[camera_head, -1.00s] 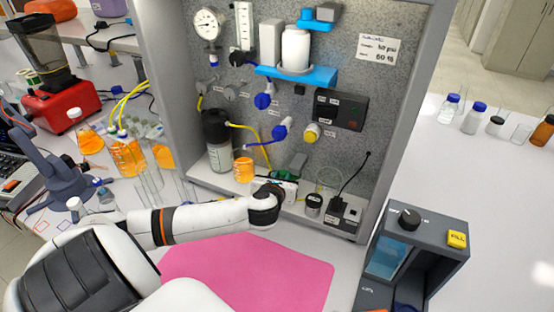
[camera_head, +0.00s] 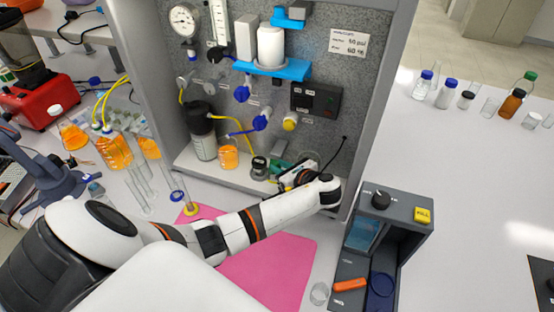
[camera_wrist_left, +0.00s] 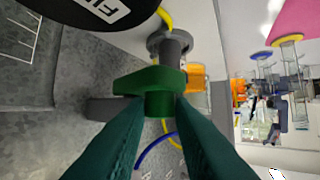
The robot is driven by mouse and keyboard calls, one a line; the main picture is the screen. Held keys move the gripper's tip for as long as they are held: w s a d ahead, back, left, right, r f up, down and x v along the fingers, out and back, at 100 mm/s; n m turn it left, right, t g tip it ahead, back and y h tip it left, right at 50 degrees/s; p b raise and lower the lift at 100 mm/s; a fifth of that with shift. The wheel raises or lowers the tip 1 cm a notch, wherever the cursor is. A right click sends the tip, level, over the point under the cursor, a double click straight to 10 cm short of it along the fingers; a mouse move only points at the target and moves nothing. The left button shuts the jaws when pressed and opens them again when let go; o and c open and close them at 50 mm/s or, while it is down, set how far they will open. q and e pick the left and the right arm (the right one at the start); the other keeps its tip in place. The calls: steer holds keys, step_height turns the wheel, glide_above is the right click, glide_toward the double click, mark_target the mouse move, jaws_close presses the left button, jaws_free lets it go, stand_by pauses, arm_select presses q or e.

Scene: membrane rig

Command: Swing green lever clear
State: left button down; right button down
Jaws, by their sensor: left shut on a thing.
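The green lever (camera_wrist_left: 150,84) sits on a grey valve fitting (camera_wrist_left: 172,44) in the left wrist view. The teal fingertips of my left gripper (camera_wrist_left: 160,101) are on either side of the lever's lower part, shut on it. In the head view my left arm reaches across to the foot of the grey rig panel (camera_head: 336,100). There the gripper (camera_head: 294,176) is partly hidden by my own wrist, and a small green part (camera_head: 279,167) shows beside it. My right gripper is not in view.
A bottle (camera_head: 203,134) and an orange-filled beaker (camera_head: 229,153) stand left of the gripper. Yellow and blue tubes run nearby. A dark instrument box (camera_head: 378,235) stands right of my wrist. A pink mat (camera_head: 268,272) lies below my arm.

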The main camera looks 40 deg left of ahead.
arm_select(q)
steer(key=shift+w+d+n+g, duration=0.15)
steer(key=shift+n+g, duration=0.25)
steer(key=shift+f, duration=0.1)
steer(key=c, duration=1.5)
jaws_free()
